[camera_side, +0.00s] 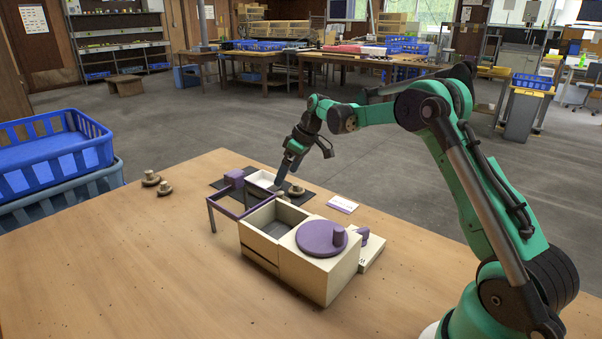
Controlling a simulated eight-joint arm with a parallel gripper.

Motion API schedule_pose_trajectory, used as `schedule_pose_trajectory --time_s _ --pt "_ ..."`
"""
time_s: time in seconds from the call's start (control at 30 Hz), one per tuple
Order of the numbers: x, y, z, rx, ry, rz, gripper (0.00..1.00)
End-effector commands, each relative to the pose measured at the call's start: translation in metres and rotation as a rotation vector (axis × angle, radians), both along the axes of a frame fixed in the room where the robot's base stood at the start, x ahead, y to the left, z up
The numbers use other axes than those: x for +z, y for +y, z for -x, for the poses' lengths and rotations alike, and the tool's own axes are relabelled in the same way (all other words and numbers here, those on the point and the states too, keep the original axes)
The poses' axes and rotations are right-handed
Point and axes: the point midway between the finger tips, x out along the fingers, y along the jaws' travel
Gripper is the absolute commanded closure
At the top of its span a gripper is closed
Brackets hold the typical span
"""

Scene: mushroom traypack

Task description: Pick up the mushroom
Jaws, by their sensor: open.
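A brown mushroom (296,191) sits on the dark mat (221,183) just right of my fingertips. Something small and brown beside it may be another mushroom, but it is too small to tell. Two more mushrooms, one (150,178) farther left and one (165,188) nearer, stand on the bare wood at the left. A small white tray (262,181) is on the mat, left of my gripper. My gripper (280,181) points down between the tray and the near mushroom. It is open, and no mushroom shows between its fingers.
A purple frame (240,212) and a cream box (275,220) with a purple disc and knob (321,238) stand in front of the mat. A white card (343,204) lies at right. The table's left front is clear.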

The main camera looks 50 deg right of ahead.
Motion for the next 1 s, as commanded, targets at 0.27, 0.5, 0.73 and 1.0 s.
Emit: schedule_pose_trajectory --time_s 0.27,0.5,0.73,1.0 --pt "-0.036 0.005 -0.007 0.001 0.001 0.001 0.0" --pt "-0.063 0.011 -0.017 0.001 0.001 0.001 0.0" --pt "-0.07 0.013 -0.019 0.0 0.0 0.001 0.0" --pt "-0.069 0.012 -0.019 0.0 0.0 0.001 0.4"
